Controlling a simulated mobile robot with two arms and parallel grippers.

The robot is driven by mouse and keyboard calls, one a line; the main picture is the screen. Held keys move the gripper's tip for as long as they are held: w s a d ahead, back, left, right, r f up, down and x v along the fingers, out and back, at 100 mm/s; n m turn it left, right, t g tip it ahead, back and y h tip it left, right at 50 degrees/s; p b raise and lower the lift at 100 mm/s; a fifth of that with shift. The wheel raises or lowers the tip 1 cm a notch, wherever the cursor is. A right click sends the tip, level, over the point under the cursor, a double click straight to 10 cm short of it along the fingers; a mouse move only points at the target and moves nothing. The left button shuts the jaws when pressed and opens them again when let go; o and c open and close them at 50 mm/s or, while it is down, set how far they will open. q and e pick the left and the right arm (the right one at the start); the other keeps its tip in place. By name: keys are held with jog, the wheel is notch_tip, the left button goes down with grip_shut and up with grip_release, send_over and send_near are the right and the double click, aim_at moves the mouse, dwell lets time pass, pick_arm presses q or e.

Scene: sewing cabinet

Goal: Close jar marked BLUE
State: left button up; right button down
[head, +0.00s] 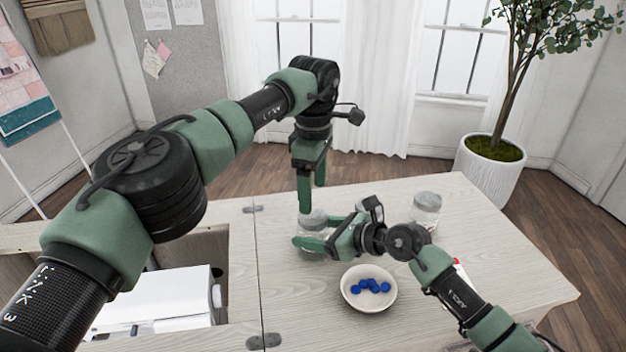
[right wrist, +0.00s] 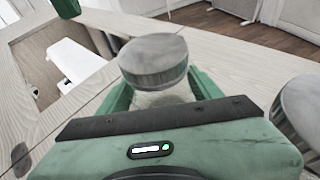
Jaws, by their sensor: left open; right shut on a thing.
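A glass jar with a grey lid (head: 312,217) stands on the table; the lid (right wrist: 153,60) sits on its top in the right wrist view. My right gripper (head: 318,243) is shut around the jar's body, its green fingers on both sides below the lid. My left gripper (head: 312,192) is open, pointing down above or beside the lid; I cannot tell if it touches. A second lidded jar (head: 427,208) stands to the right and shows at the right edge of the right wrist view (right wrist: 302,105). No BLUE marking is readable on either jar. A white bowl (head: 352,297) holds several blue pieces (head: 373,286).
A white sewing machine (head: 165,300) lies in the cabinet opening at left. A small red and white object (head: 460,270) is partly hidden behind my right arm. A potted plant (head: 492,165) stands beyond the table. The table's right side is mostly clear.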

aim_at(313, 216)
pick_arm(q)
jog(key=n, duration=0.7)
jog(key=shift+r, duration=0.3)
jog(key=n, duration=0.7)
jog(key=shift+r, duration=0.2)
jog(key=n, duration=0.7)
jog(key=shift+r, duration=0.25)
jog(key=n, duration=0.3)
jog(key=shift+s+r+n, duration=0.1)
jog(key=shift+n, duration=0.3)
jog(key=n, duration=0.3)
jog(key=shift+r+n, duration=0.15)
jog(key=shift+n, duration=0.15)
jog(key=shift+f, duration=4.05)
